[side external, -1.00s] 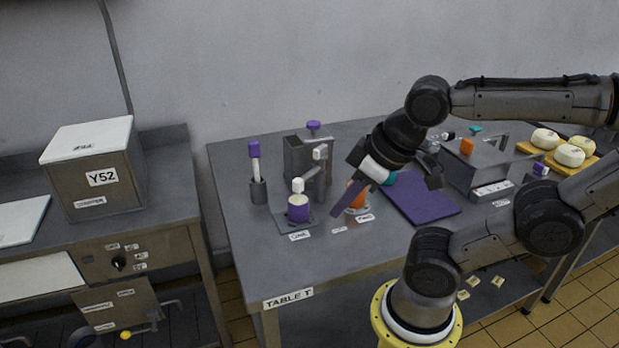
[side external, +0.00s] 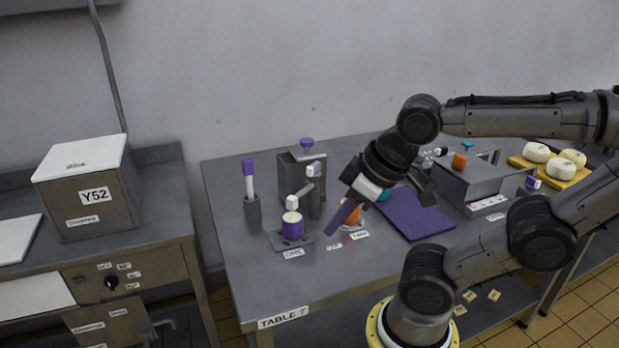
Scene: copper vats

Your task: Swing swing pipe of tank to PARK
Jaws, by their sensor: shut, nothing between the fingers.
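The grey tank (side external: 290,172) stands on the table with a purple knob (side external: 307,143) on top. A grey pipe with white-tipped pieces (side external: 313,169) is in front of it, and its lower white end (side external: 292,202) is above a purple cup (side external: 291,228). This cup stands by the label ONE (side external: 293,253). An orange cup (side external: 355,216) to the right is partly hidden by my gripper. Small labels between the cups are hard to read.
A purple mat (side external: 412,216) lies right of my gripper. A grey box unit (side external: 473,180) with an orange block stands beyond it, near a yellow board (side external: 545,172) with white rounds. A purple-topped stick stands in a holder (side external: 252,210) at left. The front left tabletop is clear.

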